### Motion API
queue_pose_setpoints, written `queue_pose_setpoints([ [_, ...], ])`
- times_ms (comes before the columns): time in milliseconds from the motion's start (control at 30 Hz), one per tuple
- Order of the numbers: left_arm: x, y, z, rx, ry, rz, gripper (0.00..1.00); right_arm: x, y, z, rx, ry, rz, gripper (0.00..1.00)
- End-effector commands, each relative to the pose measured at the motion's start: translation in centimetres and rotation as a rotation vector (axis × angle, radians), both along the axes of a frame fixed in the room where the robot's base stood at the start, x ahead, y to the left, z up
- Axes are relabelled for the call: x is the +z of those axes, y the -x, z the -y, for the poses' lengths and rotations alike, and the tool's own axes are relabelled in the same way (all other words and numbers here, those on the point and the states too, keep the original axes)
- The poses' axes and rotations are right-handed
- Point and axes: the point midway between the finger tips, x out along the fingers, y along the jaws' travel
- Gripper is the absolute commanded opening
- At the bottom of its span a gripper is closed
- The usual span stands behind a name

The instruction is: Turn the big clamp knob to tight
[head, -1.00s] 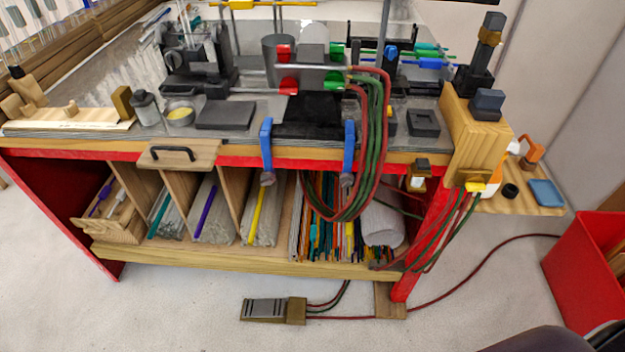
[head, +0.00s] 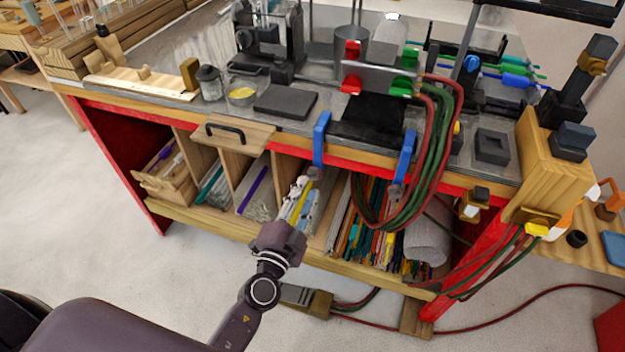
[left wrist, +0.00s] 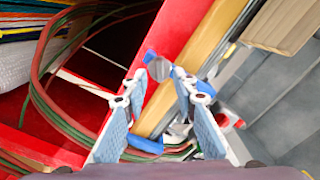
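Two blue clamps are fixed on the bench's front edge in the head view: a left one (head: 320,140) and a right one (head: 405,158). Each has a grey knob at its lower end, the left knob (head: 315,173) and the right knob (head: 396,190). I cannot tell which is the big one. My left gripper (head: 303,184) is just below and beside the left knob. In the left wrist view my left gripper (left wrist: 158,78) is open, with a round grey knob (left wrist: 160,68) ahead between its fingertips. Contact cannot be told. My right gripper is not in view.
Red and green hoses (head: 435,140) hang over the bench front beside the right clamp. Shelves of rods lie below the benchtop, behind my left gripper. A foot pedal (head: 305,298) lies on the floor. A drawer front (head: 233,136) juts out left of the clamps.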

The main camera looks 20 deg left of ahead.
Motion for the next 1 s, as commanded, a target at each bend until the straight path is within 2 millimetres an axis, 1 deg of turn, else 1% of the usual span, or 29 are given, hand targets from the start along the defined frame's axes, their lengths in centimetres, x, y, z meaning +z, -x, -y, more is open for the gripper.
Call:
queue_pose_setpoints([
  [33, 0.3, -0.8, 0.0, 0.001, -0.001, 0.001, 0.26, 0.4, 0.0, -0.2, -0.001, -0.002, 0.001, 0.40],
  [200, 0.0, -2.5, 0.1, 0.001, 0.000, -0.001, 0.26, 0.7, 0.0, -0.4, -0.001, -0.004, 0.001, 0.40],
  [300, 0.0, -2.9, 0.1, 0.000, 0.000, 0.000, 0.26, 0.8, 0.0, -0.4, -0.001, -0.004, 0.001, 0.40],
  [533, -0.1, -2.9, 0.1, 0.000, 0.000, -0.001, 0.26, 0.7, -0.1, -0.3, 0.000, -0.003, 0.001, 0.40],
  [567, -0.1, -2.9, 0.1, 0.000, 0.000, -0.001, 0.25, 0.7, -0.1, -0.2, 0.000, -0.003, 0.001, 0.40],
  [700, -0.1, -2.9, 0.1, 0.000, 0.000, -0.001, 0.10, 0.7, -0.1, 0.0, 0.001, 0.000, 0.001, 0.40],
  [800, -0.1, -2.9, 0.1, 0.000, 0.000, -0.001, 0.00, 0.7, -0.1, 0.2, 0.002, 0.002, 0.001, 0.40],
  [1000, -0.1, -2.9, 0.1, 0.000, -0.001, -0.001, 0.00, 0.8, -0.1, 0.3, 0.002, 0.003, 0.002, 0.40],
])
